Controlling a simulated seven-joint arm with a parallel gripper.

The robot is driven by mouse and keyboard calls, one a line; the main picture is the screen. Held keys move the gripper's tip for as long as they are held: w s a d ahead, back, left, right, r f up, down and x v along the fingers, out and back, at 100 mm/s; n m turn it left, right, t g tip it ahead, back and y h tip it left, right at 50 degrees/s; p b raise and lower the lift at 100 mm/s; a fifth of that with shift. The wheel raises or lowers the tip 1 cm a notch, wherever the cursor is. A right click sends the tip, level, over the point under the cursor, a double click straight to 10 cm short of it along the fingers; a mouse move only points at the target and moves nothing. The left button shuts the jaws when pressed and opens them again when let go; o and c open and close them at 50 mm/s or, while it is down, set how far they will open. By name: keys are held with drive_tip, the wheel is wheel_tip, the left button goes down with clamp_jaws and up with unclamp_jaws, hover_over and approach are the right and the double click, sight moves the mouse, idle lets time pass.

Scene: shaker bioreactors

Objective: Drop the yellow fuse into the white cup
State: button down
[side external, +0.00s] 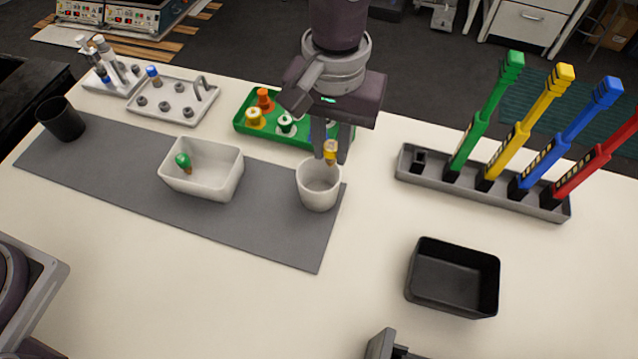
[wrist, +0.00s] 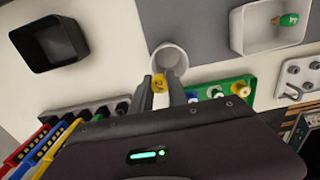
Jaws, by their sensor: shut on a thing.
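The yellow fuse (side external: 330,151) is held between the fingertips of my gripper (side external: 331,157), above the rear part of the white cup's mouth. The white cup (side external: 318,194) stands upright on the right end of the grey mat, and the inside that shows looks empty. In the wrist view the yellow fuse (wrist: 159,84) sits between the fingers of my gripper (wrist: 162,86), overlapping the near rim of the white cup (wrist: 168,58). The fuse's lower end appears just above the rim; the exact gap is hard to tell.
A white bin (side external: 203,186) with a green fuse (side external: 183,161) is left of the cup. A green tray (side external: 243,126) with several coloured pieces is behind it. A grey rack (side external: 410,172) of tall coloured tools and a black bin (side external: 452,300) are at right. The grey mat (side external: 110,165) has bare room.

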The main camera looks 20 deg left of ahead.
drive_tip(key=shift+f, duration=0.2)
drive_tip(key=c, duration=1.2)
unclamp_jaws()
wheel_tip(320, 180, up, 7)
